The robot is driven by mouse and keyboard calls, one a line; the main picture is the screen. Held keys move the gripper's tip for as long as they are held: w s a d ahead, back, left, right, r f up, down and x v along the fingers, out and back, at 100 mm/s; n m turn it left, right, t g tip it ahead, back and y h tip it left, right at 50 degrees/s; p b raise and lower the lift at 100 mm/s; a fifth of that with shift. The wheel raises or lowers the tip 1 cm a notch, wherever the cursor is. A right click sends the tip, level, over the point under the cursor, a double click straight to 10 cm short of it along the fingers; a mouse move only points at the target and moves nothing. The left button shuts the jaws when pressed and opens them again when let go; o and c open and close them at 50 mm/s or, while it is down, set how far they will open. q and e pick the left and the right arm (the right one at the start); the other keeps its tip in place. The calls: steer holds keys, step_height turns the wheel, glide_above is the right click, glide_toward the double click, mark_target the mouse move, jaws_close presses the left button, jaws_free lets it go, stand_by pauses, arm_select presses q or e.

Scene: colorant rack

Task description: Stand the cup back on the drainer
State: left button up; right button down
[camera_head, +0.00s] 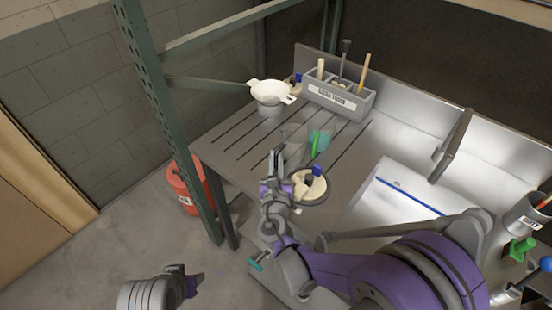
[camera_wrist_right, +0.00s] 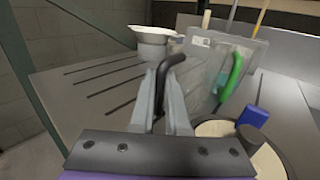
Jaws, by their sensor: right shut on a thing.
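My right gripper (camera_head: 278,155) is shut on a dark curved handle (camera_wrist_right: 170,72), which shows between its fingertips in the wrist view. The handle seems to belong to a clear cup (camera_head: 295,131), which also shows faintly in the wrist view (camera_wrist_right: 202,78). The cup is over the grooved metal drainer (camera_head: 228,137); whether it touches the drainer I cannot tell. Teal and green things show through or behind it. Part of my left arm (camera_head: 190,283) is at the lower left in the head view; its fingers cannot be made out.
A white eared bowl-like vessel (camera_head: 270,91) stands at the drainer's back left. A grey labelled tool rack (camera_head: 338,98) is behind. A round pot (camera_head: 312,184) with cream contents is close by my right gripper. A green post (camera_head: 165,110) rises at the left; the sink is right.

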steer(key=c, duration=0.9)
jaws_free()
steer(key=shift+r, duration=0.15)
steer(key=s, duration=0.8)
steer(key=s+a, duration=0.1)
steer(key=s, duration=0.3)
steer(key=shift+a+b, duration=0.1)
steer(key=shift+b, duration=0.3)
